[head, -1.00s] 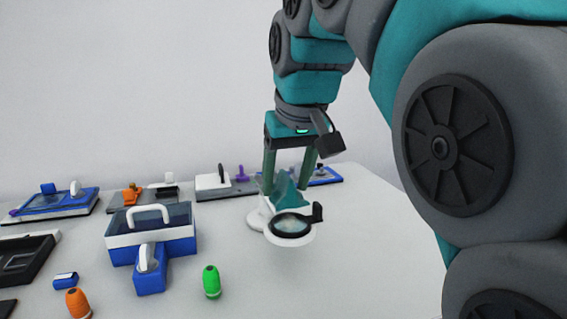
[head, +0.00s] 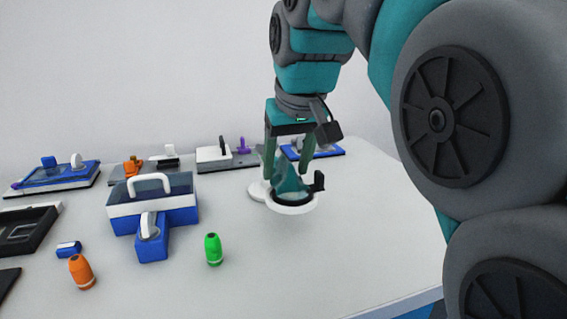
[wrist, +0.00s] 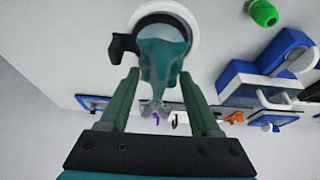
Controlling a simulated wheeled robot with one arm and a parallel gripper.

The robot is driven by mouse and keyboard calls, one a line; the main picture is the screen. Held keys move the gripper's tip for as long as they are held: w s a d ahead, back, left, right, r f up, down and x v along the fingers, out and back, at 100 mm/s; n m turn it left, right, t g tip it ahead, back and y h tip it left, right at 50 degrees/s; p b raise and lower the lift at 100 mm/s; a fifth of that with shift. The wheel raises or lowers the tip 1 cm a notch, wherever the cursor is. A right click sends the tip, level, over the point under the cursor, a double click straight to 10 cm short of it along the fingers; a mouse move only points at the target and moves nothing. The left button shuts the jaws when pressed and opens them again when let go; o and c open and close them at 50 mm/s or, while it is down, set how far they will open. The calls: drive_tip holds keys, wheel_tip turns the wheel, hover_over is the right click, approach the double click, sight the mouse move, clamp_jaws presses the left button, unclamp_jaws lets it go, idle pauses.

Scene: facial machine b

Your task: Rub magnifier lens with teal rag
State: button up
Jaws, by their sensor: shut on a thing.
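The magnifier (head: 292,200) stands on the white table, with a white ring, a dark lens rim and a small black handle at its right in the head view. The teal rag (head: 287,178) hangs from my gripper (head: 282,172), which is shut on it. The rag's lower end lies over the lens and hides most of it. In the wrist view the rag (wrist: 162,60) spreads over the lens inside the white ring (wrist: 190,20), and the black handle (wrist: 122,45) is at the left. Whether the rag presses on the glass is hard to tell.
A blue and white case (head: 155,205) stands left of the magnifier. A green bottle (head: 213,249) and an orange bottle (head: 82,271) stand in front. Several devices line the table's back edge. The table right of the magnifier is clear.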

drive_tip(key=shift+f, duration=0.3)
idle(0.4)
